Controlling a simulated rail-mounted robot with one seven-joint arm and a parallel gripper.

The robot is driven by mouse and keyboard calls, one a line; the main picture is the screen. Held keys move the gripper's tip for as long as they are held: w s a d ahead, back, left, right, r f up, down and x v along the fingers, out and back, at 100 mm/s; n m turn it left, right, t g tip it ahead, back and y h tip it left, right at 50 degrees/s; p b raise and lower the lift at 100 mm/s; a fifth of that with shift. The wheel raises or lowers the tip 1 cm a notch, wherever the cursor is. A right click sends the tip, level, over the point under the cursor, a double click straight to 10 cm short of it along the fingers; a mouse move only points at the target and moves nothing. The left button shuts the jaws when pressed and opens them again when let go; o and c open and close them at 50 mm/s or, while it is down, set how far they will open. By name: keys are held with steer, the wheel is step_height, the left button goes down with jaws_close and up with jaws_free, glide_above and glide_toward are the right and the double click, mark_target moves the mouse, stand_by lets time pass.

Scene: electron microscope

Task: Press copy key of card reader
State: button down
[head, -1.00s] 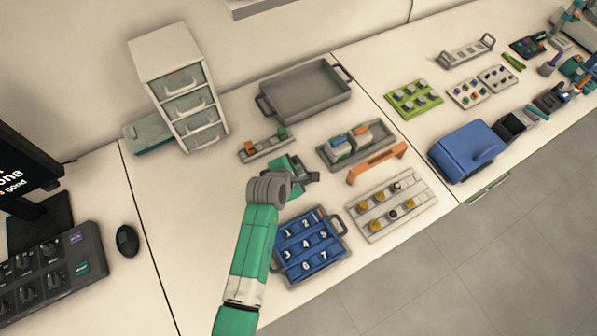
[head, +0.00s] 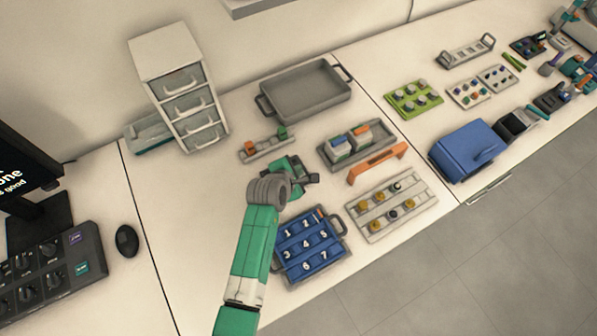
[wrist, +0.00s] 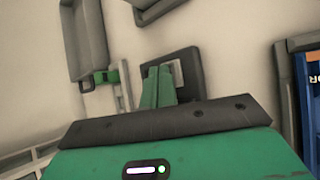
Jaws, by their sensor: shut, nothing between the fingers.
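A small dark block (wrist: 187,58) with a lighter grey patch is in the wrist view, just beyond my fingers; it looks like the card reader. In the head view, a dark part (head: 312,178) that seems to be the same device shows beside my gripper (head: 298,170), mostly hidden by it. My gripper (wrist: 162,72) is shut and empty, its green fingertips overlapping the block in the wrist view. I cannot tell whether they touch it. No key label is readable, so I cannot pick out the copy key.
A blue numbered tray (head: 309,262) lies just in front of my gripper. A small rack (head: 266,149) and a grey tray (head: 305,92) are behind it. A caddy with boxes (head: 355,146) and an orange handle (head: 377,162) stand to the right. Bare tabletop (head: 185,215) lies left.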

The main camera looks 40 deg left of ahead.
steer(key=shift+f, duration=0.35)
stand_by(0.6)
steer(key=shift+r+p, duration=0.75)
steer(key=shift+p, duration=0.05)
step_height(320, 180, up, 5)
steer(key=p, duration=0.5)
steer(key=shift+r, duration=0.15)
stand_by(0.5)
